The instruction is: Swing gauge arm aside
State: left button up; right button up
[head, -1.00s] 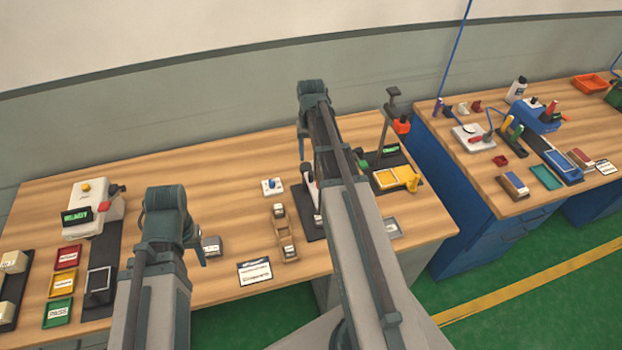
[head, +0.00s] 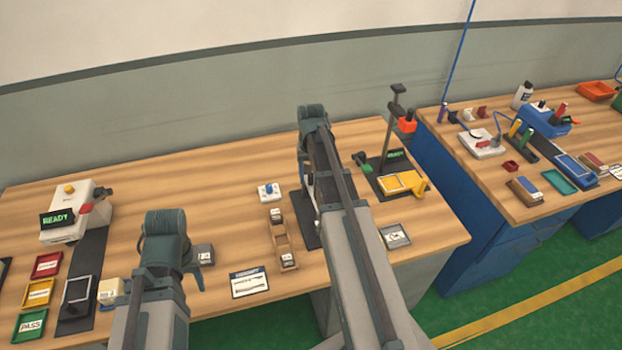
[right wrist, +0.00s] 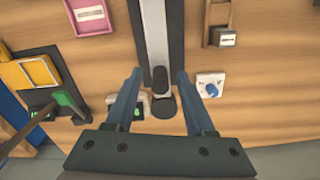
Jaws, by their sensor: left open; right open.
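A long silver bar (right wrist: 153,35) with a black end lies over a dark base in the right wrist view; it looks like the gauge arm, though I cannot be sure. My right gripper (right wrist: 160,74) is open, its blue fingers on either side of the bar's black end, with gaps visible. I cannot judge its height above it. A round black part (right wrist: 163,104) sits just beyond that end. In the head view my right arm hides most of this device and its dark base (head: 302,222). My left gripper (head: 196,272) shows only partly, low over the front of the bench, open.
A white block with a blue knob (right wrist: 210,84) stands beside the bar. A wooden holder (head: 282,240) is close by. A black post stand (head: 389,140) and yellow fixture (head: 402,182) stand on the bench's right. Bare wood (head: 220,180) lies toward the back.

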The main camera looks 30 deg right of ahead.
grip_shut()
dwell(1.4)
